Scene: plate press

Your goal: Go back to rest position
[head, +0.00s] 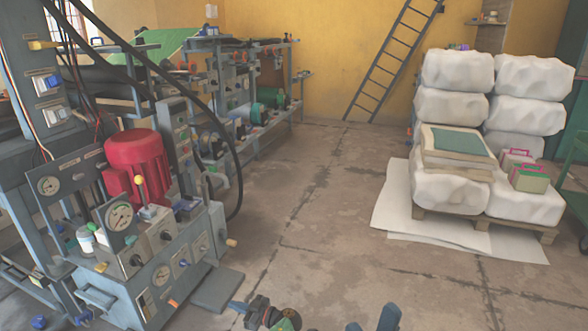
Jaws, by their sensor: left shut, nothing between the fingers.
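My left gripper (238,306) shows at the bottom edge, left of the middle, low in front of the machine. Its fingers are shut with nothing between them. It is apart from the grey press machine (172,268), which stands to its left with gauges, knobs and a red motor (136,166).
A flat grey plate (217,289) lies by the machine. White bales (452,190) on a pallet stand at right. The middle floor is clear.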

